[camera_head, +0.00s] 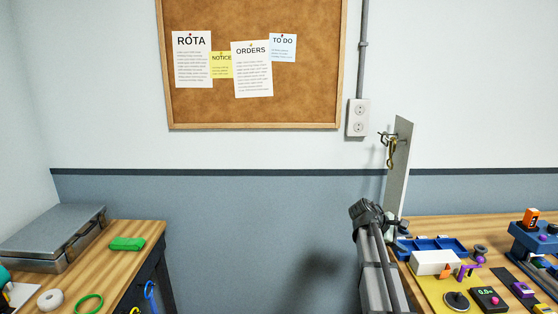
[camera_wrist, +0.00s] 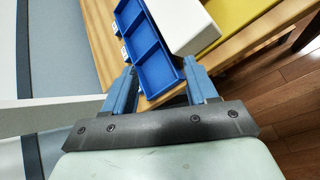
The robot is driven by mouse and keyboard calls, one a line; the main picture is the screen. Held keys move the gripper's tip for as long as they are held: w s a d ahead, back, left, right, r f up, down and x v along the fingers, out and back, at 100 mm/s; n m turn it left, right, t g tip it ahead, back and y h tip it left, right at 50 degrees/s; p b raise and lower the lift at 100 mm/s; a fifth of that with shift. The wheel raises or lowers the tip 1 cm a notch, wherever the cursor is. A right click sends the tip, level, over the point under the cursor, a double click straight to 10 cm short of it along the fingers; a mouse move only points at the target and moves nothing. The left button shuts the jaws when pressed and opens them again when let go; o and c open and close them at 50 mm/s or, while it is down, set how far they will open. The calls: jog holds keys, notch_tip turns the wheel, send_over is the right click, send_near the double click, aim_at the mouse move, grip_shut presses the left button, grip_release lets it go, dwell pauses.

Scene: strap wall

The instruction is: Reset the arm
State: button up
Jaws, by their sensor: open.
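My gripper (camera_wrist: 160,72) shows in the wrist view with its two blue fingers spread apart and nothing between them. Beyond the fingertips is the blue compartment tray (camera_wrist: 148,48) on the wooden bench at the right. In the head view my dark grey arm rises in front of the right bench's left end, close to an upright grey panel (camera_head: 400,165). My arm hides the fingers there.
Hooks with a brass-coloured item (camera_head: 391,150) hang on the panel. The right bench holds a blue tray (camera_head: 432,246), white box (camera_head: 436,262) and yellow mat (camera_head: 440,288). A gap separates the benches.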

jog(key=s+a+f+m+g+y, duration=0.15)
jog(key=s+a+f, duration=0.35)
jog(key=f, duration=0.7)
jog(key=s+a+f+m+g+y, duration=0.1)
jog(key=s+a+f+y, duration=0.15)
jog(key=s+f, duration=0.6)
jog(key=s+a+f+m+g+y, duration=0.1)
jog(key=s+a+f, duration=0.35)
jog(key=f, duration=1.05)
jog(key=s+a+f+m+g+y, duration=0.1)
jog(key=s+a+f+m, duration=0.1)
jog(key=s+f, duration=0.4)
jog(key=s+a+f+m+g+y, duration=0.2)
jog(key=s+a+f, duration=0.3)
jog(key=s, duration=1.2)
jog(key=s+a+f+m+g+y, duration=0.2)
jog(key=s+a+f+m, duration=0.2)
jog(key=s, duration=0.8)
notch_tip(320, 180, down, 3)
jog(key=shift+a+r, duration=0.15)
jog(key=shift+a, duration=0.1)
jog(key=shift+s, duration=0.1)
